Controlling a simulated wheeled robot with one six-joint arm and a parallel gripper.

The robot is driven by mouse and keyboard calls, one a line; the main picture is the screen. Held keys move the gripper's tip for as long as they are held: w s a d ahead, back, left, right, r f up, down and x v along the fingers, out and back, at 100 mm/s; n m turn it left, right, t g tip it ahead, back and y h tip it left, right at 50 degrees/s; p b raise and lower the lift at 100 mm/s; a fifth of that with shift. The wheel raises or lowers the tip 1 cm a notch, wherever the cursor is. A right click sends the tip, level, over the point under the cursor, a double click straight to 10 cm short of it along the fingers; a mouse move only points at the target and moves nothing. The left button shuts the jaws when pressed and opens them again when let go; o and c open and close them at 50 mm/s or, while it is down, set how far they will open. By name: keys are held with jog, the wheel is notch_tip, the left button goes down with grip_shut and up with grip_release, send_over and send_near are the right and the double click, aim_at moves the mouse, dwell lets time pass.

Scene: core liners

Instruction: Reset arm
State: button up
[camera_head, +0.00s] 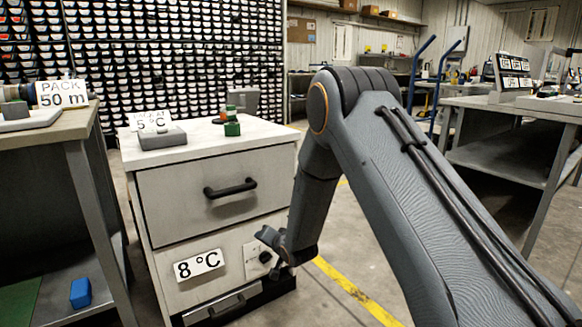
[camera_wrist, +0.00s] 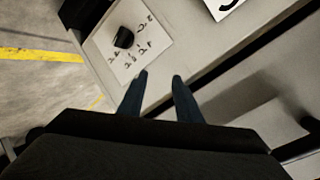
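My arm reaches down in front of the white cabinet (camera_head: 160,215). My gripper (camera_head: 266,238) is at the cabinet's lower front right, close to a white dial plate (camera_head: 252,265) with a black knob (camera_head: 265,257). In the wrist view my gripper's two fingers (camera_wrist: 159,77) are apart with nothing between them. The black knob (camera_wrist: 123,38) and its marked plate (camera_wrist: 128,62) lie beyond the fingertips, a little to the left. The knob appears apart from the fingers. The markings are too small to read.
The cabinet has a drawer handle (camera_head: 230,188) and an "8 °C" label (camera_head: 199,265). A grey device (camera_head: 162,137) and a green object (camera_head: 232,122) stand on top. A workbench (camera_head: 70,135) is at left, another (camera_head: 520,108) at right. Floor (camera_head: 325,300) right of the cabinet is clear.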

jog(key=s+r+n+g+h, duration=0.1)
jog(key=s+r+n+g, duration=0.15)
jog(key=s+r, duration=0.6)
jog(key=s+r+n+g+h, duration=0.25)
jog(key=s+r, duration=0.25)
jog(key=s, duration=0.7)
jog(key=s+d+r+n+g, duration=0.2)
jog(key=s+d, duration=0.1)
jog(key=s, duration=0.7)
jog(key=s+d+r+n+g, duration=0.1)
jog(key=s+d+r+g, duration=0.1)
jog(key=s, duration=0.9)
jog(key=s+d+r+n+g, duration=0.2)
jog(key=s+d, duration=0.1)
jog(key=s, duration=0.7)
jog(key=d+r+m+h+p, duration=0.1)
jog(key=d+r+m+p, duration=0.2)
jog(key=d+r+p, duration=0.7)
jog(key=d+r+m+h+p, duration=0.1)
jog(key=d+r+m+p, duration=0.2)
jog(key=d+r+p, duration=0.7)
jog(key=shift+w+r+p, duration=0.15)
jog(key=shift+r+p, duration=2.85)
jog(key=shift+p, duration=4.2)
